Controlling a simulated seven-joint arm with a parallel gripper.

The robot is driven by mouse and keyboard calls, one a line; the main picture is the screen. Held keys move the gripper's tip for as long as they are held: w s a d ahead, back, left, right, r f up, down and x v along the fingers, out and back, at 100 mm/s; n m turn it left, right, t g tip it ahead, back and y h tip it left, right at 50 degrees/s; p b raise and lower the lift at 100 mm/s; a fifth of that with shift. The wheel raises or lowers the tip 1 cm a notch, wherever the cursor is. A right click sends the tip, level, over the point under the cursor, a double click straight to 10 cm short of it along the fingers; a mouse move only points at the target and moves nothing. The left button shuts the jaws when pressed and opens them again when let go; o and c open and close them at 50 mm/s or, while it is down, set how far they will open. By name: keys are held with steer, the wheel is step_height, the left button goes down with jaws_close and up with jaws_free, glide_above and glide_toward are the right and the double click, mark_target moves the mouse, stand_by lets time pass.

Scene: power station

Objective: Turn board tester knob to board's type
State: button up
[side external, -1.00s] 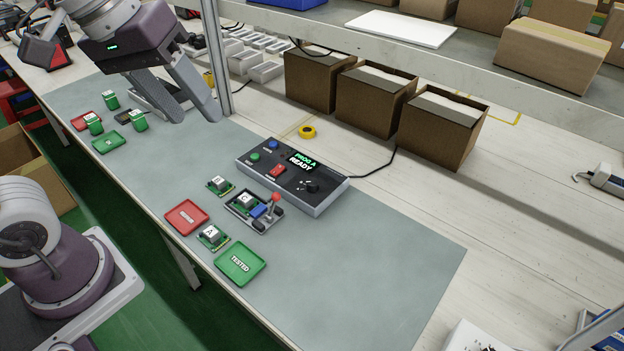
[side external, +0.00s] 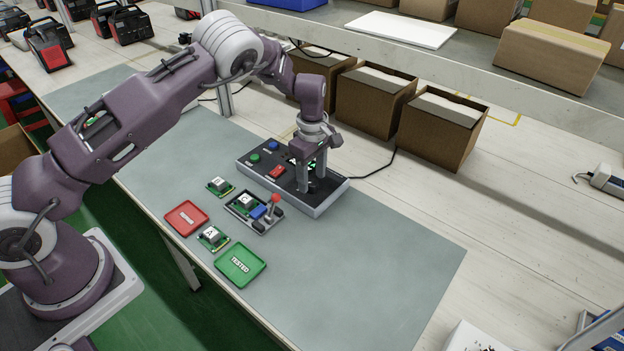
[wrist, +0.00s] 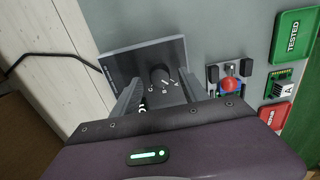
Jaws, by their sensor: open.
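The board tester (side external: 262,176) is a dark box with a light grey edge, green, blue and red buttons, and a black knob. The knob (wrist: 160,75) shows in the wrist view between my fingers, with small letters around it. My gripper (side external: 312,188) is open and points down over the tester's right part, its fingers on either side of the knob; I cannot tell whether they touch it. It also shows in the wrist view (wrist: 160,88). A green board (side external: 245,201) with a lettered white block sits in the test fixture (side external: 262,224). My gripper mostly hides the display.
In front lie a board marked A (side external: 212,237), another board (side external: 219,186), a red tray (side external: 186,217) and a green TESTED tray (side external: 240,264). The fixture has a red-knobbed lever (side external: 276,198). Cardboard boxes (side external: 436,130) stand behind. The mat's right side is clear.

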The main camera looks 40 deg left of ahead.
steer(key=shift+f, duration=0.75)
jaws_close()
steer(key=shift+m, duration=0.3)
steer(key=m, duration=0.3)
steer(key=shift+m, duration=0.3)
steer(key=m, duration=0.4)
steer(key=shift+m, duration=0.3)
steer(key=m, duration=0.4)
steer(key=shift+m, duration=2.5)
